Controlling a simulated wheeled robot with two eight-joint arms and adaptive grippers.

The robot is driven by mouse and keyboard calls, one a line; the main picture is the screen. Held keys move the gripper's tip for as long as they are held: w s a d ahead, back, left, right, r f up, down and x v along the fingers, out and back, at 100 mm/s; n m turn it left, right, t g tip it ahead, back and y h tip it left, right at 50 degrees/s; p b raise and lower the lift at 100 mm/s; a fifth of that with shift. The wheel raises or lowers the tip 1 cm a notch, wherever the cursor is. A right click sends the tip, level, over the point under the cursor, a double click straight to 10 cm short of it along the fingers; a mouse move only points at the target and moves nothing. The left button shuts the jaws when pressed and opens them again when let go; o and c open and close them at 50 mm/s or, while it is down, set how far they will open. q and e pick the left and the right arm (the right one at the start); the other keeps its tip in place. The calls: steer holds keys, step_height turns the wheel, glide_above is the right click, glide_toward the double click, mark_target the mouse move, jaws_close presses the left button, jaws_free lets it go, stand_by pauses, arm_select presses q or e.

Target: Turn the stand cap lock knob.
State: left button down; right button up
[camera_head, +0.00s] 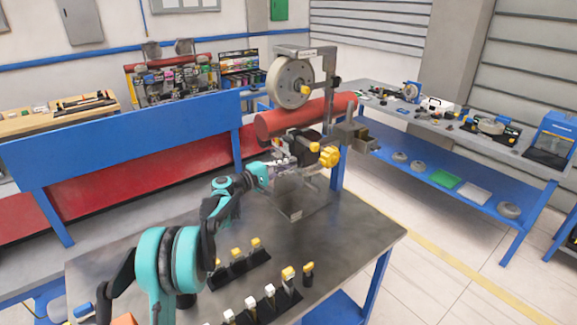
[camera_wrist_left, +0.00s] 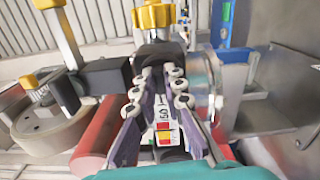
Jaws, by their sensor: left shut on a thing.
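The steel stand (camera_head: 328,75) rises at the far end of the grey table. A yellow lobed knob (camera_head: 330,157) sits low on its near side, and a smaller yellow knob (camera_head: 314,147) sits just left of it. My left gripper (camera_head: 283,167) reaches in from the left at that height. In the left wrist view its fingers (camera_wrist_left: 161,72) are closed in at a black block (camera_wrist_left: 155,55), with a yellow knob (camera_wrist_left: 154,16) just beyond. The fingers hide the exact contact. Which knob is the cap lock knob is unclear. My right gripper is out of view.
Black holders with yellow- and white-topped pieces (camera_head: 237,254) stand on the near table (camera_head: 345,245). A blue bench (camera_head: 125,145) stands behind left.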

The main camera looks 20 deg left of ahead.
arm_select(q)
steer(key=shift+f+m, duration=0.1)
steer(key=shift+m, duration=0.5)
steer(key=c, duration=1.6)
jaws_free()
steer(key=v, duration=1.2)
